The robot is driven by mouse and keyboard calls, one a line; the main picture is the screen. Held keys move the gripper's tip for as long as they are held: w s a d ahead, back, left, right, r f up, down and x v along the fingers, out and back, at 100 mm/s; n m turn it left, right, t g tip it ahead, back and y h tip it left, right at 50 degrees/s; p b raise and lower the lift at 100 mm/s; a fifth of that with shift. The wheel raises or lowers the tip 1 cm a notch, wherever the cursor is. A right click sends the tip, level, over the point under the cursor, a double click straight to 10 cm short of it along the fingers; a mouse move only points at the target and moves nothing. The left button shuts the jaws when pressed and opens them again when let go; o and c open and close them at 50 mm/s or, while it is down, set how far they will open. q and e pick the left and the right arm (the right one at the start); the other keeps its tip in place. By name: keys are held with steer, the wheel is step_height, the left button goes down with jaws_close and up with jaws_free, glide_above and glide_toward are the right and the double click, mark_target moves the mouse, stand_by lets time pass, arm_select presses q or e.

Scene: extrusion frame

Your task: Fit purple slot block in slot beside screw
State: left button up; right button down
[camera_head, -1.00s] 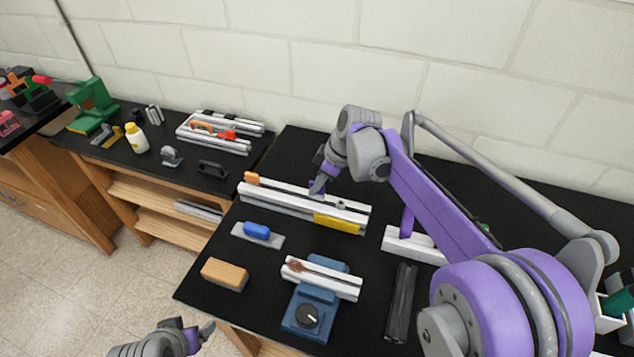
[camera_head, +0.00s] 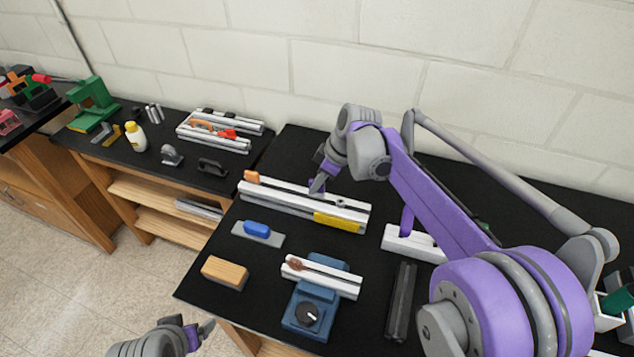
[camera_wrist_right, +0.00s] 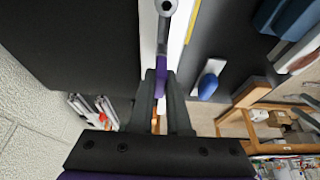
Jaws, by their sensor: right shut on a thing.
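The purple slot block (camera_wrist_right: 161,65) is between the fingers of my right gripper (camera_wrist_right: 160,88), which is shut on it. In the head view my right gripper (camera_head: 317,188) is at the white slotted extrusion (camera_head: 275,206), left of the screw (camera_head: 340,203). In the right wrist view the block lies in line with the slot of the extrusion (camera_wrist_right: 148,35), with the screw (camera_wrist_right: 166,7) farther along it. Whether the block is seated in the slot is unclear. My left gripper (camera_head: 206,329) is low at the front, away from the extrusion; its jaws are unclear.
An orange block (camera_head: 251,177) sits at the extrusion's left end and a yellow piece (camera_head: 338,222) on its front. A blue-handled tool (camera_head: 257,229), a wooden block (camera_head: 225,272) and a blue fixture (camera_head: 314,305) stand in front. Black table is clear behind the extrusion.

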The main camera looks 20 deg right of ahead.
steer(key=shift+f+b, duration=0.65)
steer(key=shift+f, duration=0.85)
stand_by(0.4)
steer(key=c, duration=0.8)
jaws_free()
steer(key=v, duration=1)
steer(key=shift+r, duration=0.4)
steer(key=shift+d+f, duration=0.1)
steer(key=shift+d, duration=0.05)
